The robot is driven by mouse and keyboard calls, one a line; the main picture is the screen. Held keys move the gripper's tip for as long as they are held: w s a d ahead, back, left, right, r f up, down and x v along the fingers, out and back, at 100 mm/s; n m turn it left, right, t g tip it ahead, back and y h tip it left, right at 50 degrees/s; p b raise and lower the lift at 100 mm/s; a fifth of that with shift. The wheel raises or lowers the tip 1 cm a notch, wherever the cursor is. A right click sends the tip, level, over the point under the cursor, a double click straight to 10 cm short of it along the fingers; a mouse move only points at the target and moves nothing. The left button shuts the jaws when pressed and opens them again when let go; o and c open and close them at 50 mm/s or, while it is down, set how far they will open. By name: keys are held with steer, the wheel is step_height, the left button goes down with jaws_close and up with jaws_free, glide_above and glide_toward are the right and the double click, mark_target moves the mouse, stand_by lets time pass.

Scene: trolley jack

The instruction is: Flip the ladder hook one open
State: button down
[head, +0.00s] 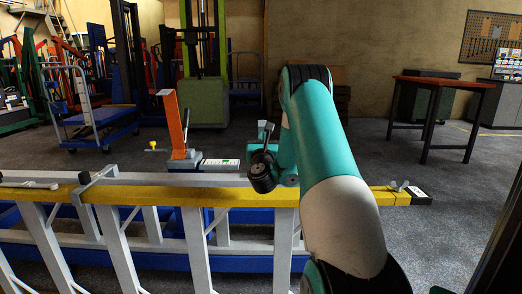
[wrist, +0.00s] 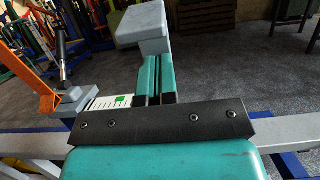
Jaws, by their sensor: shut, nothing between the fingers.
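A long yellow-and-grey ladder (head: 150,193) lies on edge across the front of the head view. A grey hook-like bracket (head: 95,178) sits over its top rail at the left. A small grey fitting (head: 400,186) sits near its right end. I cannot tell which is hook one, or whether either is flipped open. My gripper (head: 263,137) is above and beyond the ladder, away from both fittings and partly hidden by my arm. In the wrist view its teal fingers (wrist: 157,72) are together and empty. A pale grey block (wrist: 143,24) shows past them; contact is unclear.
An orange-handled device (head: 175,125) and a white plate with a green mark (head: 220,163) are behind the ladder. A blue trolley (head: 105,118) and green lift (head: 204,100) stand farther back. A red-brown table (head: 440,85) is at right. Grey floor (head: 400,150) there is clear.

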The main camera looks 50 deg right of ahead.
steer(key=b+v, duration=0.4)
steer(key=v, duration=0.2)
steer(key=b+v, duration=0.5)
steer(key=v, duration=0.2)
steer(key=shift+r, duration=0.25)
steer(key=shift+s+a+f, duration=0.1)
steer(key=shift+s+a, duration=0.25)
steer(key=shift+a, duration=0.15)
